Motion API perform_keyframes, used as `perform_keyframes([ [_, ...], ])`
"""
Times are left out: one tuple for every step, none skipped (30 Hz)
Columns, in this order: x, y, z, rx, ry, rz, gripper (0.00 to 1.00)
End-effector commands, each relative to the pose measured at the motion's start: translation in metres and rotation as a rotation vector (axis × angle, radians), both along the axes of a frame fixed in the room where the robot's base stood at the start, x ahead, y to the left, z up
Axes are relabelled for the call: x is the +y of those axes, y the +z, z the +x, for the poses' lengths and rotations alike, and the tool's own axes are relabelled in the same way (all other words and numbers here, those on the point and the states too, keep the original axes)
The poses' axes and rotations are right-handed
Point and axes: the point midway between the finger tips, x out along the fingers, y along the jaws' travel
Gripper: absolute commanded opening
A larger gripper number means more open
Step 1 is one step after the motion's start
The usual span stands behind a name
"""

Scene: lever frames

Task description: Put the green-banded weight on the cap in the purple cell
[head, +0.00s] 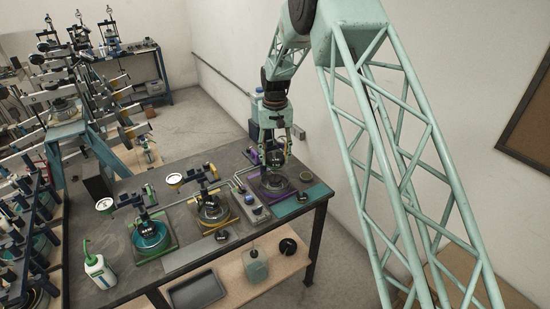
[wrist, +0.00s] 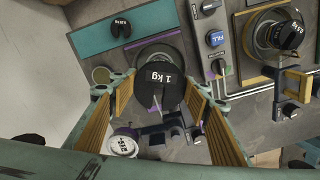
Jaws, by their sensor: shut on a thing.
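My gripper (head: 276,158) is over the purple cell (head: 267,194) at the back right of the bench. In the wrist view my gripper (wrist: 160,88) is shut on a dark slotted weight (wrist: 161,74) marked 1 kg. No green band shows on it from above. The purple cell's round vessel (head: 272,184) lies below the gripper, and its rim partly shows behind the weight in the wrist view. The weight and my gripper hide the cap. I cannot tell whether the weight touches anything below.
A yellow cell (head: 231,222) and a green cell (head: 171,246) stand to the left with lever frames. A teal mat (head: 316,193) carries another dark weight (wrist: 121,25). A control panel (head: 252,208) is beside the purple cell. A white bottle (head: 100,272) stands front left.

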Motion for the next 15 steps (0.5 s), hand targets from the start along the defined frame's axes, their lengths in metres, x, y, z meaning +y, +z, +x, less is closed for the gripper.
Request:
perform_keyframes([
  [0.000,0.000,0.001,-0.002,0.000,0.000,0.23],
  [0.000,0.000,0.001,-0.001,0.000,0.000,0.23],
  [0.000,-0.001,0.001,-0.001,0.000,0.000,0.23],
  [0.000,-0.002,0.001,-0.001,0.000,0.000,0.23],
  [0.000,-0.003,0.000,-0.001,0.000,0.000,0.23],
  [0.000,-0.005,0.000,-0.001,0.000,0.000,0.23],
  [0.000,-0.006,0.000,-0.001,0.000,0.000,0.23],
  [0.000,-0.008,0.000,-0.001,0.000,0.000,0.23],
  [0.000,-0.010,0.000,-0.001,0.000,0.000,0.23],
  [0.000,-0.012,0.000,-0.001,0.000,0.000,0.23],
  [0.000,-0.013,0.000,-0.001,0.000,0.000,0.23],
  [0.000,-0.016,0.000,-0.001,0.000,0.000,0.23],
  [0.000,-0.018,0.000,-0.001,0.000,0.000,0.23],
  [0.000,-0.020,0.000,-0.001,0.000,0.000,0.23],
  [0.000,-0.023,0.000,-0.001,0.000,0.000,0.23],
])
